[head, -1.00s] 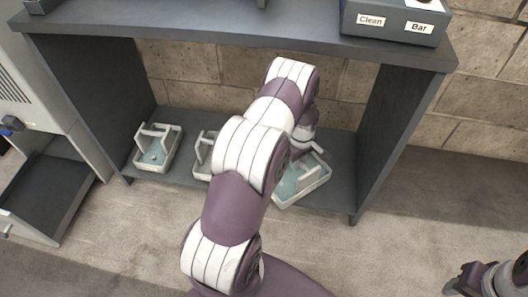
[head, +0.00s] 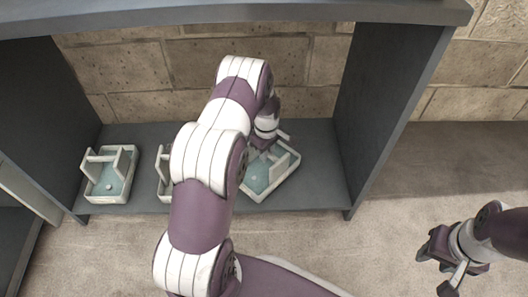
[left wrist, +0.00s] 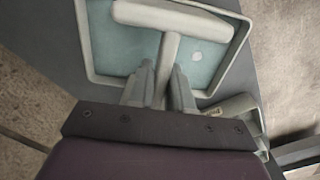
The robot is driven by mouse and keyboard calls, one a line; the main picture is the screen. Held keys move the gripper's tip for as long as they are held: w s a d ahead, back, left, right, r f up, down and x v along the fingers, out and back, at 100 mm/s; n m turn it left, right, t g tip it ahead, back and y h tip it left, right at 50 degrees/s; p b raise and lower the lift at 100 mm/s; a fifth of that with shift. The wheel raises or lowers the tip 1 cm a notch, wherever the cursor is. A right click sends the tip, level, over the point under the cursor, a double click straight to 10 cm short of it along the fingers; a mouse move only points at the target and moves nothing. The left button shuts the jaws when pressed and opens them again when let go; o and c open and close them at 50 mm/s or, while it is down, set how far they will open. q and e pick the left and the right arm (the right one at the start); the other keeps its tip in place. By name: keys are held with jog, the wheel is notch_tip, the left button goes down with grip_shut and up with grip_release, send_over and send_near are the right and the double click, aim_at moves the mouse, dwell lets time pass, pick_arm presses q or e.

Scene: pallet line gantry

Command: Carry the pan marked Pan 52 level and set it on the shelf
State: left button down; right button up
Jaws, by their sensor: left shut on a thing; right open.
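A pan (head: 282,179) with pale rim and teal inside is at the right part of the low shelf (head: 315,175), turned at an angle. My left gripper (head: 268,147) is shut on its handle, and its arm hides part of it. In the left wrist view the pan (left wrist: 112,61) looks level, with the T-shaped handle (left wrist: 168,52) between the fingers (left wrist: 158,88). I cannot tell whether its underside touches the shelf. No pan marking is readable. My right gripper (head: 437,268) is open and empty, off to the right above the floor.
A similar pan (head: 108,190) stands at the shelf's left. Another (head: 163,172) is in the middle, partly hidden by my arm. Side panels (head: 385,110) and a top board (head: 300,14) frame the shelf. Bare shelf lies right of the held pan.

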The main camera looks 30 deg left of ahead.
pick_arm(q)
jog(key=shift+w+f, duration=0.1)
jog(key=shift+f, duration=0.55)
jog(key=shift+r, duration=0.25)
pick_arm(e)
jog(key=shift+s+a+f, duration=0.1)
jog(key=shift+a+f, duration=0.05)
jog(key=shift+f, duration=0.35)
pick_arm(q)
jog(key=shift+f, duration=0.15)
jog(key=c, duration=1)
grip_release()
jog(key=shift+c, duration=0.2)
notch_tip(320, 180, up, 8)
jog(key=p, duration=0.5)
jog(key=shift+f, duration=0.15)
pick_arm(e)
notch_tip(320, 180, up, 5)
jog(key=shift+f, duration=0.1)
